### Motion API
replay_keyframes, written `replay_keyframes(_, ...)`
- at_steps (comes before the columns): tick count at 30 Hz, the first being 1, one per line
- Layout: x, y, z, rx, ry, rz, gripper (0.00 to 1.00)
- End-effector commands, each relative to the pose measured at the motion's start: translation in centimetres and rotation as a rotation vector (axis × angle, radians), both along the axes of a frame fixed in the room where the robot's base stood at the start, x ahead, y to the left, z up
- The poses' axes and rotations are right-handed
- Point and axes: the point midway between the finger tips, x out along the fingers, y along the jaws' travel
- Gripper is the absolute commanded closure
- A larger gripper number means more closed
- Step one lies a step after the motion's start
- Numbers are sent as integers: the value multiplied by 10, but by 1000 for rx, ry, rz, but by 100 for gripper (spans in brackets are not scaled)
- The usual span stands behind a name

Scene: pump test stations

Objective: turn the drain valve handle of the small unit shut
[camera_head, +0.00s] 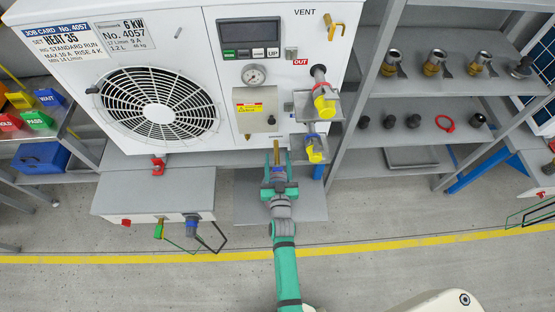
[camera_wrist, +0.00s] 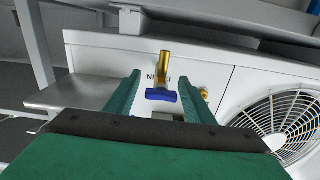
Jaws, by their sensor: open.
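The small unit is a white box (camera_head: 285,45) with a fan grille on its front. Its drain valve has a brass body (camera_wrist: 163,66) and a blue handle (camera_wrist: 161,95), beside upside-down lettering in the wrist view. The handle lies crosswise to the brass body there. In the head view the brass part (camera_head: 276,150) shows just ahead of my green gripper (camera_head: 278,168), below the unit's front. My gripper (camera_wrist: 160,84) is open, with one finger on each side of the handle in the picture. A gap shows on both sides; I cannot tell the depth between them.
A yellow-capped fitting (camera_head: 325,103) and another below it hang right of the valve. A grey box (camera_head: 155,195) with hoses stands at the left. Shelves with fittings (camera_head: 430,110) stand at the right. The floor in front is clear.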

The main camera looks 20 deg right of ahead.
Motion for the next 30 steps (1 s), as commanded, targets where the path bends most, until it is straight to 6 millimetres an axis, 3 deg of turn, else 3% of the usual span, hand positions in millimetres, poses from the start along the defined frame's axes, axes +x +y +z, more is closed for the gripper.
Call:
replay_keyframes(15,-82,24,-1,0,1,0,52)
replay_keyframes(21,-96,28,0,0,1,1,52)
replay_keyframes(30,-97,29,0,1,0,1,52)
